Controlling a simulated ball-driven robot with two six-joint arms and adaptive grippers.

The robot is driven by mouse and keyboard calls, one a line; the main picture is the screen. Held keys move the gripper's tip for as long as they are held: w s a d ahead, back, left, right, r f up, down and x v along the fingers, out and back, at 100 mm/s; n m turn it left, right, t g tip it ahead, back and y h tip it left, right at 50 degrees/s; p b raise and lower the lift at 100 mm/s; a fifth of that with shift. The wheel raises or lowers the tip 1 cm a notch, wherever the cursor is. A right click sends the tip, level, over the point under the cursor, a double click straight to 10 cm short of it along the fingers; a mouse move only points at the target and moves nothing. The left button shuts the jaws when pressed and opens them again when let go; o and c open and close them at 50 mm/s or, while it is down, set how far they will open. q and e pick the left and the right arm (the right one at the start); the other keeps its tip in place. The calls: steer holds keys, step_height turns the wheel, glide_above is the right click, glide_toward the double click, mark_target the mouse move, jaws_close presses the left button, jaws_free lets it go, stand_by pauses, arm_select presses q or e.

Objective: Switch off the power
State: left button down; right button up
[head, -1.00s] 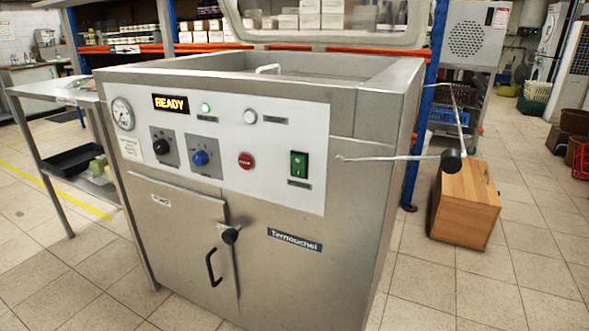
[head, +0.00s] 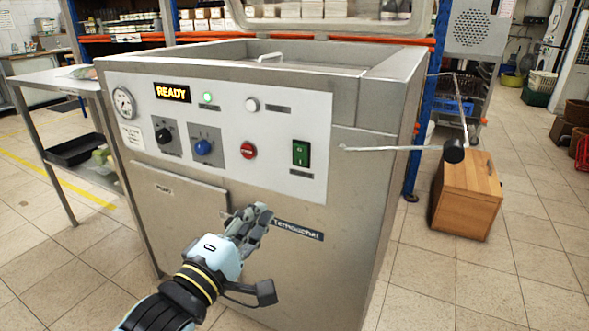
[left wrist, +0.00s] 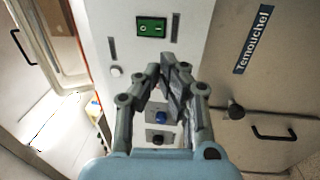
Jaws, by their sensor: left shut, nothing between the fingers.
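The steel machine's white control panel (head: 272,180) faces me. Its green rocker switch (head: 301,153) sits at the panel's right side; it also shows at the top of the left wrist view (left wrist: 151,27). The display (head: 172,92) reads READY and a green lamp (head: 207,97) is lit. My left gripper (head: 262,212) is shut and empty, below and left of the switch, in front of the machine. In the left wrist view its closed fingertips (left wrist: 176,62) point up toward the switch, with a gap between. My right gripper is not in view.
A red button (head: 248,150), a blue knob (head: 202,147) and a black knob (head: 163,136) are on the same panel. A lever with a black ball (head: 453,151) juts out at the machine's right. A wooden box (head: 467,195) stands on the floor beyond.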

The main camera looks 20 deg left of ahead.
mark_target(300, 151)
arm_select(q)
steer(key=shift+w+r, duration=0.25)
steer(key=shift+r, duration=0.8)
steer(key=shift+w+d, duration=0.1)
steer(key=w, duration=0.4)
steer(key=w+r+b, duration=0.1)
steer(key=w, duration=0.4)
steer(key=w+d+r, duration=0.1)
steer(key=w, duration=0.3)
steer(key=shift+w+b, duration=0.3)
steer(key=shift+b, duration=0.1)
steer(key=p, duration=0.5)
steer(key=shift+w+r+g+p, duration=0.3)
steer(key=shift+w+r+p, duration=0.05)
steer(key=shift+r+p, duration=0.05)
steer(key=shift+f, duration=0.1)
steer(key=shift+s, duration=0.1)
